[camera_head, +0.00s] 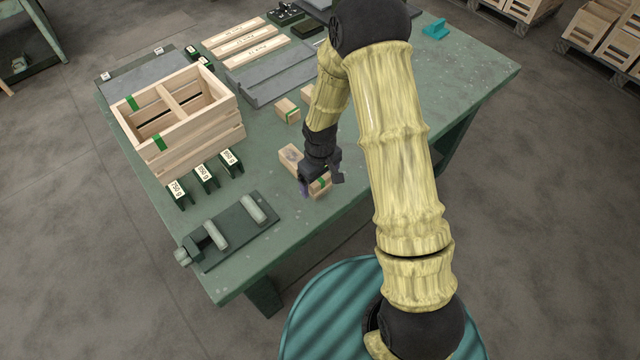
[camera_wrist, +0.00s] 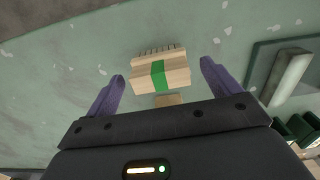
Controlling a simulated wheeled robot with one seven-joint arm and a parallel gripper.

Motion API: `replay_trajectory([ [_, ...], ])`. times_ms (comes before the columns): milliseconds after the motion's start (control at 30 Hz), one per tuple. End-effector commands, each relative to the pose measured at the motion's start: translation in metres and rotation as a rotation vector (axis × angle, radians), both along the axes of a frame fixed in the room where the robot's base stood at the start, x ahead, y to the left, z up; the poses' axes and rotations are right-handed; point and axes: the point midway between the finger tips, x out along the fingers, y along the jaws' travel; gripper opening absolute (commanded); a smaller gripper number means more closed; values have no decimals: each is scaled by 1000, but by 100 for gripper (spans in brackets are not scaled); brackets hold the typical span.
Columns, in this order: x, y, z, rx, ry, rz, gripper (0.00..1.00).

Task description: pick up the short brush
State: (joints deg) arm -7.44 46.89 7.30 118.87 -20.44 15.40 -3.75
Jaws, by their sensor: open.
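The short brush (camera_wrist: 160,73) is a pale wooden block with a green band and a row of dark bristle-like marks along its far edge. In the wrist view it lies between and slightly beyond my two purple fingers, with a gap on each side. My gripper (camera_wrist: 162,78) is open and points down over it. In the head view the brush (camera_head: 320,185) shows partly below my gripper (camera_head: 320,180), near the table's front edge. A small wooden piece (camera_wrist: 167,100) shows behind it in the wrist view, partly hidden by my gripper; I cannot tell whether it is joined.
A wooden block (camera_head: 290,156) lies just left of my gripper. Another green-banded block (camera_head: 287,109) lies farther back. A slatted crate (camera_head: 190,135), labelled dark weights (camera_head: 205,176) and a green fixture (camera_head: 230,232) stand to the left.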

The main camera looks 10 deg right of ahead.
Motion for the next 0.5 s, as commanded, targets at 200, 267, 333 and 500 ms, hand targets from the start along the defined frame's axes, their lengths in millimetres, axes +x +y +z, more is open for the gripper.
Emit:
replay_trajectory([
  [200, -1, 0, -22, 0, 1, 0, 89],
  [267, 0, 0, -23, 0, 0, 0, 89],
  [333, 0, 0, -23, 1, -1, 0, 89],
  [500, 0, 0, -23, 1, -1, 0, 89],
])
